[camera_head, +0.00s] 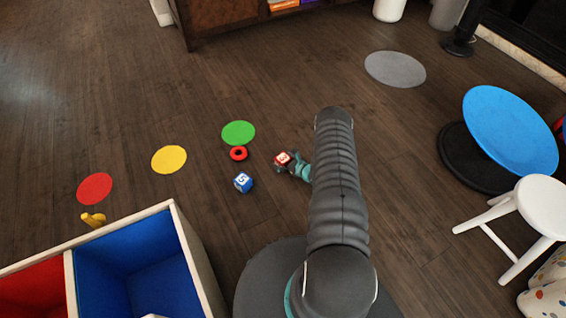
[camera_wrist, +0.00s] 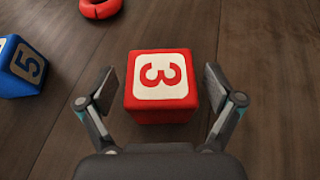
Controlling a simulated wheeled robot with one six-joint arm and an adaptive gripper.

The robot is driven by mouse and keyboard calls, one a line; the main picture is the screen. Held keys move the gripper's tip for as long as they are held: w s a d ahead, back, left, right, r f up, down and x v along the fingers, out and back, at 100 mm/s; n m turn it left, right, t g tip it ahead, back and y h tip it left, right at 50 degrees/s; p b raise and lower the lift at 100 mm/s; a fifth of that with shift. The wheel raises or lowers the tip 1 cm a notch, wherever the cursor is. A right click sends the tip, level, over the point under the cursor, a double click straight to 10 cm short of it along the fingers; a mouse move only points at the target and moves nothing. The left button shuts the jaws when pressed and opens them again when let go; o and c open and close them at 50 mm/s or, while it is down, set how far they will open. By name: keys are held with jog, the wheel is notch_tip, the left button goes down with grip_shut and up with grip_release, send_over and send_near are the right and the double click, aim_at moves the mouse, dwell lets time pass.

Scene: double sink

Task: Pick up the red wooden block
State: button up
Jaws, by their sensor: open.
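The red wooden block (camera_wrist: 160,86) has a cream face with a red number 3. In the wrist view it sits on the floor between the two fingers of my gripper (camera_wrist: 160,92). The fingers are open, with a gap to the block on each side. In the head view the block (camera_head: 283,159) shows at the tip of my gripper (camera_head: 286,163), partly surrounded by the fingers. The block's underside is hidden.
A blue block (camera_head: 243,182) with a 5 and a red ring (camera_head: 238,153) lie nearby on the wooden floor. A green disc (camera_head: 238,133) lies beyond the ring. A bin with red and blue compartments (camera_head: 185,250) stands at lower left. A white stool (camera_head: 540,205) stands at right.

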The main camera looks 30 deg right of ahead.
jog(key=c, duration=1.3)
